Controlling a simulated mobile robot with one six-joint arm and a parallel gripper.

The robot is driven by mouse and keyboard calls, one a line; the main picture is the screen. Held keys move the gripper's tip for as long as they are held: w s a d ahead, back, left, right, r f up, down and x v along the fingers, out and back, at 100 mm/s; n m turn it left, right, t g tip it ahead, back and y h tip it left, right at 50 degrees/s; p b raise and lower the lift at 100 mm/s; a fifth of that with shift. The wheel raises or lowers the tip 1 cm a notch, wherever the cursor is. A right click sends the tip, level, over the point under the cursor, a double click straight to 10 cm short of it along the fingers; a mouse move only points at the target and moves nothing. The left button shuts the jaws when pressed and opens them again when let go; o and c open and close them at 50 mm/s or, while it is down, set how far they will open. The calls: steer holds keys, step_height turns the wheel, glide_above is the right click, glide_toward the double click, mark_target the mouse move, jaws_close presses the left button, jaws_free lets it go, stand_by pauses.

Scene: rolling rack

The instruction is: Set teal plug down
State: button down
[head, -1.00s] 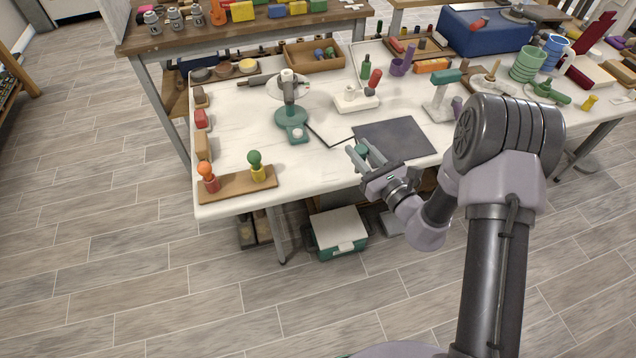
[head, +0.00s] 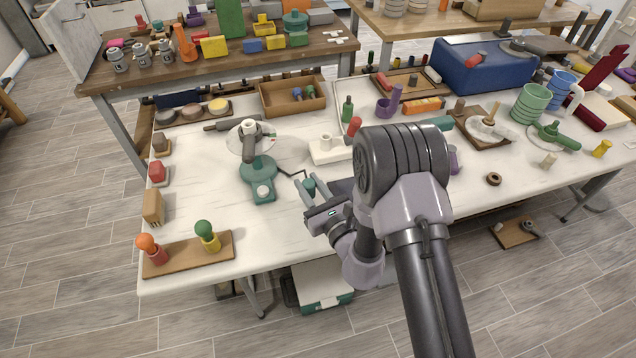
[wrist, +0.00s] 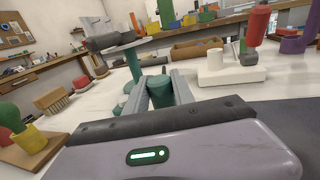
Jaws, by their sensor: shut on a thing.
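The teal plug (wrist: 160,91) is a short teal cylinder held between the fingers of my gripper (head: 308,188). In the wrist view the two grey fingers of my gripper (wrist: 159,86) stand on either side of it. In the head view the plug (head: 309,186) shows as a small teal piece at the fingertips, over the white tabletop. My gripper is low over the front middle of the table. Whether the plug's bottom touches the table is hidden.
A teal stand with a lamp-like head (head: 259,170) stands just left of my gripper. A white block with a red-handled piece (head: 330,150) is behind it. A board with orange and green knobs (head: 188,254) lies at the front left corner. Bare tabletop (head: 215,200) shows between them.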

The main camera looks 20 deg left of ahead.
steer(key=shift+w+d, duration=0.1)
steer(key=shift+s+a+r, duration=0.15)
steer(key=shift+s+a, duration=0.15)
steer(key=c, duration=1.1)
jaws_free()
steer(key=shift+f, duration=0.2)
